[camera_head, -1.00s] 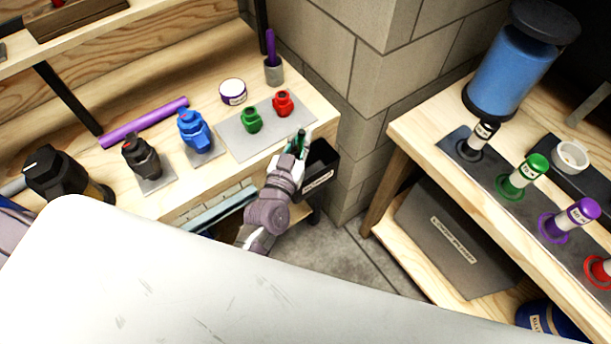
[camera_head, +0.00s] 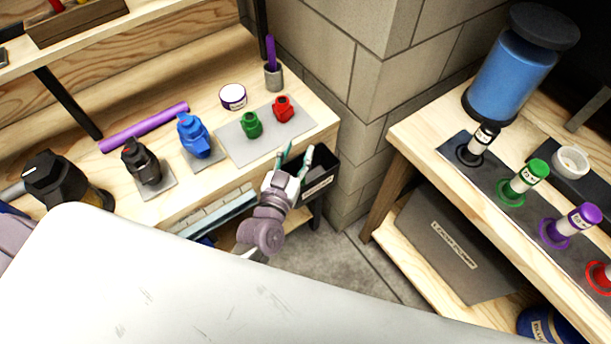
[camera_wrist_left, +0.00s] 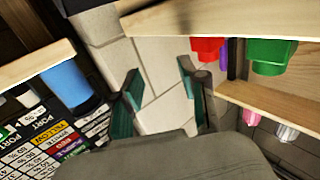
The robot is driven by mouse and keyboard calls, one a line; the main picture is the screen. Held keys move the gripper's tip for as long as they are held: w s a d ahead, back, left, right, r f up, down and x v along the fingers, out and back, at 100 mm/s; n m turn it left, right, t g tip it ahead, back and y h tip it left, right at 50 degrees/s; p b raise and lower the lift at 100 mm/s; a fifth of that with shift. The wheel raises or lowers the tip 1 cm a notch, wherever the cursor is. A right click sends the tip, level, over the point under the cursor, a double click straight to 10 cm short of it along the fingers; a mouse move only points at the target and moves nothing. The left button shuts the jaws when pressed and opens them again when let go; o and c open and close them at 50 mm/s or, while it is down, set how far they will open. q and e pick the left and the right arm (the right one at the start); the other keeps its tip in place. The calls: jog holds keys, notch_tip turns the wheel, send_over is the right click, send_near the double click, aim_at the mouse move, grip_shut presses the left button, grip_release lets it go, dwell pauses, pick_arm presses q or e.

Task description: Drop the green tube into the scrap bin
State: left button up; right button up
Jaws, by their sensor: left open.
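My left gripper (camera_head: 295,152) is open, its two teal fingers spread at the near side of the dark scrap bin (camera_head: 319,187). The left wrist view also shows its spread fingers (camera_wrist_left: 158,88), with nothing between them. The bin hangs at the right end of the left bench and has a white label; its inside is mostly hidden. I see no loose green tube; whether one lies in the bin cannot be told. A green-capped cylinder with a white label (camera_head: 525,178) stands in a green ring on the right bench. My right gripper is not in view.
The left bench holds a green fitting (camera_head: 251,125), red fitting (camera_head: 283,109), blue fitting (camera_head: 195,136), black fitting (camera_head: 141,161) and purple tube (camera_head: 145,127). A block wall (camera_head: 370,110) stands behind the bin. A blue canister (camera_head: 508,75) stands on the right bench.

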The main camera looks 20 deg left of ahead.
pick_arm(q)
jog(key=s, duration=0.9)
jog(key=shift+a, duration=0.2)
jog(key=s+d+f+m+g+h, duration=0.1)
jog(key=s+f+g, duration=0.35)
jog(key=f, duration=1.05)
jog(key=s+f+m+g+h, duration=0.1)
jog(key=s+f+g, duration=0.35)
jog(key=f, duration=1.05)
jog(key=s+a+f+g+y, duration=0.1)
jog(key=s+a+f+g, duration=0.3)
jog(key=s+f, duration=0.4)
jog(key=s+a+f+g+y, duration=0.1)
jog(key=s+a+f+g, duration=0.3)
jog(key=s+f, duration=0.4)
jog(key=s+a, duration=0.1)
jog(key=s, duration=0.5)
jog(key=shift+s+y, duration=0.15)
jog(key=shift+y, duration=0.15)
